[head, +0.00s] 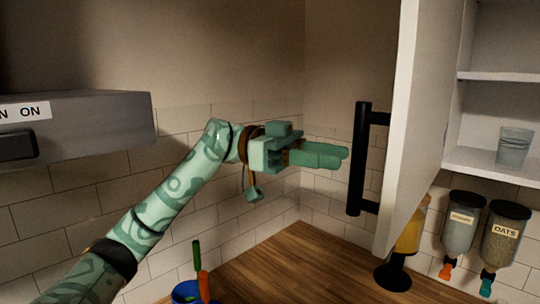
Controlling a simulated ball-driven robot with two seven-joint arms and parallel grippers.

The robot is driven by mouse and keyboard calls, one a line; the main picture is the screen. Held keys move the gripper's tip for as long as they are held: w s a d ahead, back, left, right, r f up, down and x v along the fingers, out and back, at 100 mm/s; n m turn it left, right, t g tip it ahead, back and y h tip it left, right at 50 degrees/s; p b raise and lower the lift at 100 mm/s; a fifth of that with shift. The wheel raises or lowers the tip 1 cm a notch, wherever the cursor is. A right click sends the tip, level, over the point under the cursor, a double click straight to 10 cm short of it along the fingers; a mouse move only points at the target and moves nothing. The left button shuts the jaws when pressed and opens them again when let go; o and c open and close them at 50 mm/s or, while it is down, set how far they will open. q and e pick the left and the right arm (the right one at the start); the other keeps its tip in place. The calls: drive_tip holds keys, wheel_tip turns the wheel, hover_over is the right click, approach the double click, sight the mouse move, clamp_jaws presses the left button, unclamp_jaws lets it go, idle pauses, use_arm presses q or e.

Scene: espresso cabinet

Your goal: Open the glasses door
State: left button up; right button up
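The white cabinet door (425,110) stands swung open, seen nearly edge-on, with the open cabinet to its right. Its black vertical bar handle (358,160) is on the door's left-facing side. A clear glass (514,147) stands on the cabinet's lower shelf (488,169). My green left gripper (346,153) points right, with its fingertips just left of the handle in the picture and a small gap between. Its fingers overlap from this side, so their opening is hidden. Nothing shows held in it. My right gripper is not in view.
Two labelled dispensers, one marked oats (505,235), hang below the cabinet, beside a yellow-filled container (409,235) partly behind the door. A grey box (80,130) juts out at left. A blue container (186,292) sits low. The wooden counter (300,265) is mostly clear.

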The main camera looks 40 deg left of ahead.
use_arm(q)
drive_tip(key=s+a+b, duration=0.1)
drive_tip(key=s+a, duration=0.1)
drive_tip(key=a, duration=0.9)
drive_tip(key=shift+d, duration=0.1)
